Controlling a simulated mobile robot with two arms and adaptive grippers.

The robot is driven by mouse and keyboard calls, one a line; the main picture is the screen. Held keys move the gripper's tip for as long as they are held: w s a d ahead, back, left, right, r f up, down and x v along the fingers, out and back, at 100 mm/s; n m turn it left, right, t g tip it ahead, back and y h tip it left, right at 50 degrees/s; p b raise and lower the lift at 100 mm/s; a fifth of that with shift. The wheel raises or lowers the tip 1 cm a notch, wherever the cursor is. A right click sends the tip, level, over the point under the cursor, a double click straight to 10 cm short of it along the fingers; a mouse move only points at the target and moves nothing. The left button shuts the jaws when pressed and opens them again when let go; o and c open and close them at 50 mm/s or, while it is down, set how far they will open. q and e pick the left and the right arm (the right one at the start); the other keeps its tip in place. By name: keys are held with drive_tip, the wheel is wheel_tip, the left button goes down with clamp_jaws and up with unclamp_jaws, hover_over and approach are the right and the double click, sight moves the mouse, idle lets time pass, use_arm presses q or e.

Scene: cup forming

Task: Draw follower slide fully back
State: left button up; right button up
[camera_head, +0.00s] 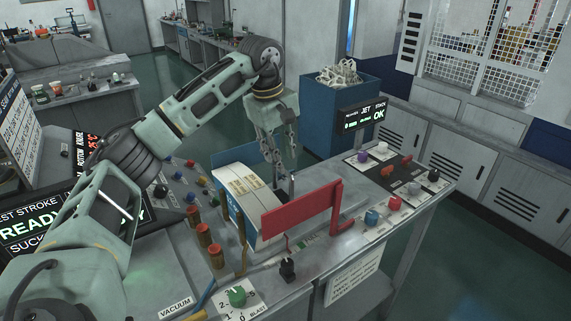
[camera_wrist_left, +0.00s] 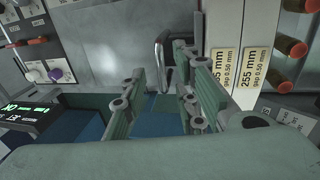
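My left gripper (camera_head: 283,160) points down, above and behind the cream block on the machine top. In the left wrist view its two green fingers (camera_wrist_left: 160,65) are apart, with nothing held between them. A dark metal handle (camera_wrist_left: 163,60) stands beyond the fingertips, roughly in line with the gap; I cannot tell whether they touch. The cream block with gap labels (camera_head: 247,187) is beside the handle, and its labels show in the left wrist view (camera_wrist_left: 252,68). No part is marked as the follower slide. My right gripper is not in view.
A red guard plate (camera_head: 301,211) stands in front of the handle area. Orange-brown cylinders (camera_head: 215,257) line the block's left side. A control panel with knobs (camera_head: 397,177) is at right. A blue bin (camera_head: 340,84) with pale scrap stands behind the machine.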

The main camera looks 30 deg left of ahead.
use_arm(q)
drive_tip(key=shift+w+d+f+p, duration=0.1)
drive_tip(key=shift+w+f+p, duration=0.1)
drive_tip(key=shift+f, duration=0.85)
drive_tip(key=shift+w+d+f+p, duration=0.1)
drive_tip(key=shift+w+f+p, duration=0.1)
drive_tip(key=shift+f, duration=0.85)
drive_tip(key=shift+c, duration=0.7)
clamp_jaws()
